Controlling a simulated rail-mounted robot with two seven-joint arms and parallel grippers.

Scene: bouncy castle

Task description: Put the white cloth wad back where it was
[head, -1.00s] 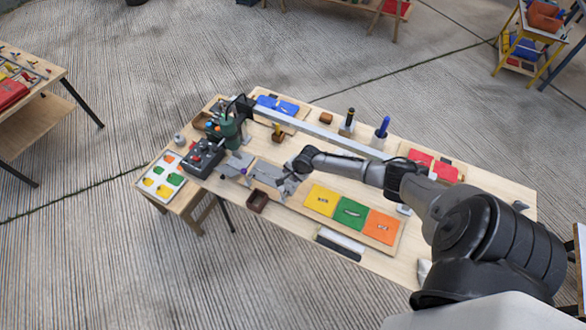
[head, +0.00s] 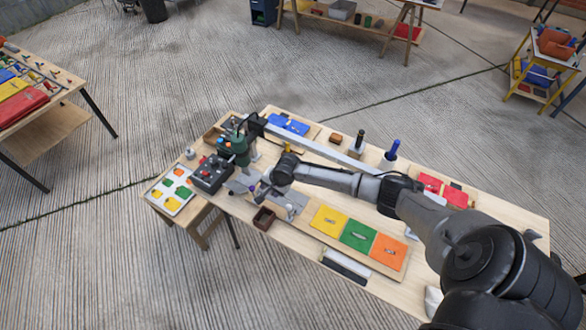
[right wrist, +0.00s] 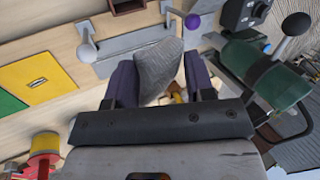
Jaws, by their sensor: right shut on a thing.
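My right gripper (right wrist: 160,78) is shut on a crumpled pale-grey cloth wad (right wrist: 158,68), which sits between its dark purple fingers in the right wrist view. This looks like the white cloth wad, in shade. In the head view my right gripper (head: 266,186) is over the grey metal plates (head: 290,203) on the workbench, near the green machine (head: 238,147). The wad cannot be made out there. The green machine is close on the right in the right wrist view (right wrist: 262,72). My left gripper is not in view.
Knobbed levers stand near the gripper, one with a purple knob (right wrist: 192,21). Yellow, green and orange squares (head: 358,235) lie on a board. A whitish lump (head: 433,300) is at the bench's front right.

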